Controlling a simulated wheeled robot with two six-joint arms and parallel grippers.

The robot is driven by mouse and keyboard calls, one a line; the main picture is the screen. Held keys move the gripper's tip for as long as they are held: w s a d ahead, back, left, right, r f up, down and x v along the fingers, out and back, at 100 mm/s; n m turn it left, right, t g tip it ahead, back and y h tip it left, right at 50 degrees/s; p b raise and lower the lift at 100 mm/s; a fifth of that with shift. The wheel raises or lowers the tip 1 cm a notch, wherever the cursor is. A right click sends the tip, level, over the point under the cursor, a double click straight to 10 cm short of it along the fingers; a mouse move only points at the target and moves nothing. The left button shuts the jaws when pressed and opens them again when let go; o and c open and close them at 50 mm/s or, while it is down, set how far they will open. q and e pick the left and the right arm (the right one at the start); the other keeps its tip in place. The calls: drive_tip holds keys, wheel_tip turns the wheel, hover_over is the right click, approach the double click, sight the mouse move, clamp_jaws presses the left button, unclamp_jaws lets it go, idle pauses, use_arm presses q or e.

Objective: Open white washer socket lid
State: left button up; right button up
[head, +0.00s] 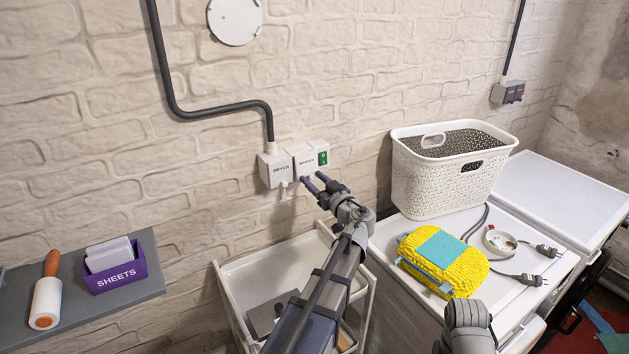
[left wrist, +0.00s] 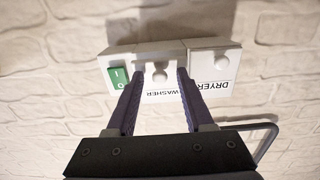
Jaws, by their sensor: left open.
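The white washer socket (head: 303,158) sits on the brick wall between the dryer socket (head: 275,168) and a green switch (head: 323,157). Its lid looks shut. In the left wrist view the washer socket (left wrist: 153,52) appears upside down, with a small rounded tab at its lid edge. My left gripper (head: 312,181) is open and empty, just below and in front of the washer socket. In the left wrist view its fingertips (left wrist: 160,73) lie on either side of the tab; I cannot tell whether they touch. My right gripper is out of view.
A white cart (head: 225,279) stands below the sockets. A grey shelf (head: 148,262) at left holds a purple sheets box (head: 116,276) and a lint roller (head: 46,300).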

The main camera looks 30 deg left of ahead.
use_arm(q)
clamp_jaws()
idle(1.4)
